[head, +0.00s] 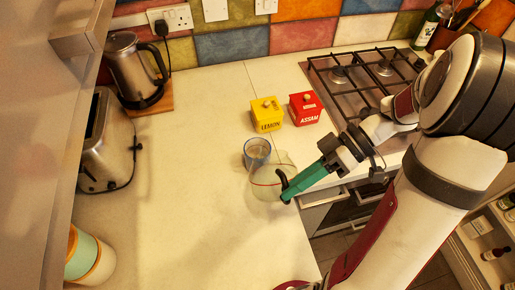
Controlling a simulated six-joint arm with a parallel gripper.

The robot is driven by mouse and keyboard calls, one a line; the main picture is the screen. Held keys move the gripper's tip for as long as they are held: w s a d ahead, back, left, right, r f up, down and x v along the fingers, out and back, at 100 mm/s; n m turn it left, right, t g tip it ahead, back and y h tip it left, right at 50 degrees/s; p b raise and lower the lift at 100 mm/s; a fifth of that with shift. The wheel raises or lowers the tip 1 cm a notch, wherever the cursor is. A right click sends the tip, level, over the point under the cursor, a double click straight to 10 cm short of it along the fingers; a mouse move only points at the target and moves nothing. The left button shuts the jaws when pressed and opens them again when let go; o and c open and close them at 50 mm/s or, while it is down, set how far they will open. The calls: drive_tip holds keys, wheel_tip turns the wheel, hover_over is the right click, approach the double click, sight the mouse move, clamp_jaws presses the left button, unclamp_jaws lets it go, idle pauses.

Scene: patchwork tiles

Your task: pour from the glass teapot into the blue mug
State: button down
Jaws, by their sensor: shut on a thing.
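The glass teapot (265,190) is clear, with a dark handle and a thin red line across its body. My gripper (289,193) is shut on the teapot's dark handle, on the right side of the pot. The blue mug (257,150) is upright on the pale worktop, just behind the teapot in the head view. The teapot's upper edge overlaps the mug's lower part in the picture. I cannot tell whether they touch or how high the teapot is above the worktop. The teapot's spout and any liquid in it are not clear.
A yellow LEMON box (266,117) and a red ASSAM box (305,110) stand behind the mug. A gas hob (365,85) is at the back right. A kettle (128,65) and a toaster (105,145) are at the left. The worktop's left middle is clear.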

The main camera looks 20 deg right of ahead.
drive_tip(key=shift+w+r+m+g, duration=0.5)
drive_tip(key=shift+w+r, duration=0.1)
drive_tip(key=shift+w, duration=0.35)
idle(0.9)
